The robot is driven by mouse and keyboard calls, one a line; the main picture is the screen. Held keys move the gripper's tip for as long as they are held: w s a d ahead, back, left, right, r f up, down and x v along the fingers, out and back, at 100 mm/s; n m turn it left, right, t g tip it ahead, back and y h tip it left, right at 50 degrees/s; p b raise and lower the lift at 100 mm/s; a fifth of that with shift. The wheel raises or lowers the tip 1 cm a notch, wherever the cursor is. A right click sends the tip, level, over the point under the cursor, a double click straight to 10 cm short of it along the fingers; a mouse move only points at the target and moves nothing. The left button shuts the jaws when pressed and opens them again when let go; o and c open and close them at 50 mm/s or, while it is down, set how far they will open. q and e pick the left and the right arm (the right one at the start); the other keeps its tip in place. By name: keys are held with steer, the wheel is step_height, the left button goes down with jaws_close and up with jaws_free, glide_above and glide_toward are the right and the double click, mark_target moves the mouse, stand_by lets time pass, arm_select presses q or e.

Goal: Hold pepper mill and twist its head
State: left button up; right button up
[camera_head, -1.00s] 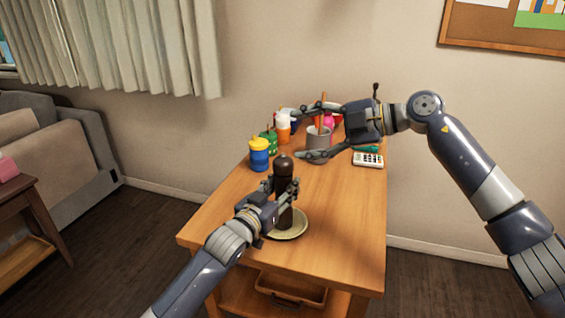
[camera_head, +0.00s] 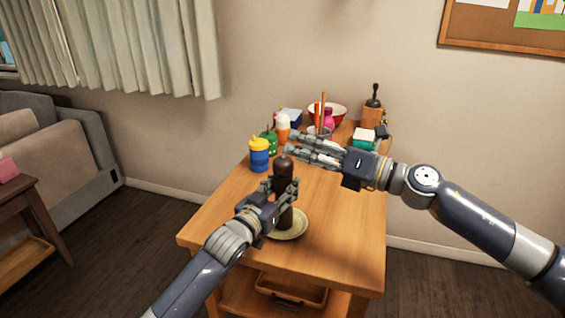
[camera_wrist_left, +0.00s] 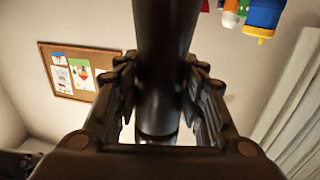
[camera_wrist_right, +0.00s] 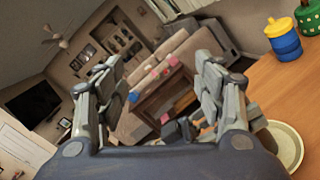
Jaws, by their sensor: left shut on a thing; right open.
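The dark brown pepper mill (camera_head: 284,168) stands upright over a pale plate (camera_head: 294,232) on the wooden table. My left gripper (camera_head: 284,195) is shut around the mill's body below its rounded head. The mill's dark shaft (camera_wrist_left: 165,50) also shows between the fingers in the left wrist view. Whether the mill's base touches the plate is hard to tell. My right gripper (camera_head: 291,143) is open and empty, with its fingers pointing left, behind and above the mill's head in the head view. The right wrist view (camera_wrist_right: 160,100) shows nothing between its fingers.
A blue and yellow cup (camera_head: 259,156), a green container (camera_head: 270,140) and an orange-white bottle (camera_head: 283,128) stand at the table's back left. A red bowl (camera_head: 328,113), a grinder (camera_head: 373,112) and a green-white box (camera_head: 364,139) stand behind. The table's front right is clear.

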mark_target(291, 167)
steer(key=s+d+f+n+t+h, duration=0.1)
steer(key=d+f+n+t+h, duration=0.25)
steer(key=f, duration=0.45)
steer(key=shift+n, duration=0.45)
steer(key=x, duration=1.1)
steer(key=shift+w+a+r, duration=0.1)
steer(key=shift+w+a, duration=0.15)
steer(key=shift+c, duration=0.6)
steer(key=c, duration=1)
